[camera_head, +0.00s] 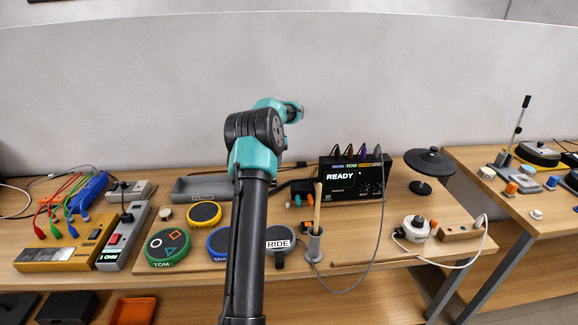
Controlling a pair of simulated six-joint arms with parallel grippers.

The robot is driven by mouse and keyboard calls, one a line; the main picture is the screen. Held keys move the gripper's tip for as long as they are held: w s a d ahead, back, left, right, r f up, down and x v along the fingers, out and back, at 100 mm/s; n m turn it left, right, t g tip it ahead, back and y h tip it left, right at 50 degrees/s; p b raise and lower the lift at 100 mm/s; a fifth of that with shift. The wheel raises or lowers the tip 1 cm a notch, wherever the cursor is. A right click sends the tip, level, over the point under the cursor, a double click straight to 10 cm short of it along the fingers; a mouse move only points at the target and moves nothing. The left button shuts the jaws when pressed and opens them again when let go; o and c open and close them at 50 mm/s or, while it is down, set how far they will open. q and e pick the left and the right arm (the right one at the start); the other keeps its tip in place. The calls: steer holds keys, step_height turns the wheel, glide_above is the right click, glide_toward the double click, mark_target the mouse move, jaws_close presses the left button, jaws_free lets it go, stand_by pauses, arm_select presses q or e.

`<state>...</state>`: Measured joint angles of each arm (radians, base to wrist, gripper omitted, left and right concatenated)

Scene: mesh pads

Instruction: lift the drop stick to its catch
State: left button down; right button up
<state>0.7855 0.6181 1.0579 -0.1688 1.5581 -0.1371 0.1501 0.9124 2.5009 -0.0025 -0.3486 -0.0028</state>
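A pale wooden stick (316,207) stands nearly upright in a small grey cylindrical holder (314,246), right of centre. I cannot tell whether this is the drop stick, and no catch is clearly recognisable. A second thin tan stick (370,262) lies along the front of the table. One of my arms, dark with teal joints, rises from the bottom edge left of centre. It bends over at the top, and I make out no gripper fingers on it. My other arm does not show.
Round pads, green (167,248), yellow (204,214) and grey RIDE (280,239), lie around my arm. A black module reading READY (349,181) stands behind the stick, its cable looping in front. A black disc on a stand (430,163) and a white knob (416,228) are right.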

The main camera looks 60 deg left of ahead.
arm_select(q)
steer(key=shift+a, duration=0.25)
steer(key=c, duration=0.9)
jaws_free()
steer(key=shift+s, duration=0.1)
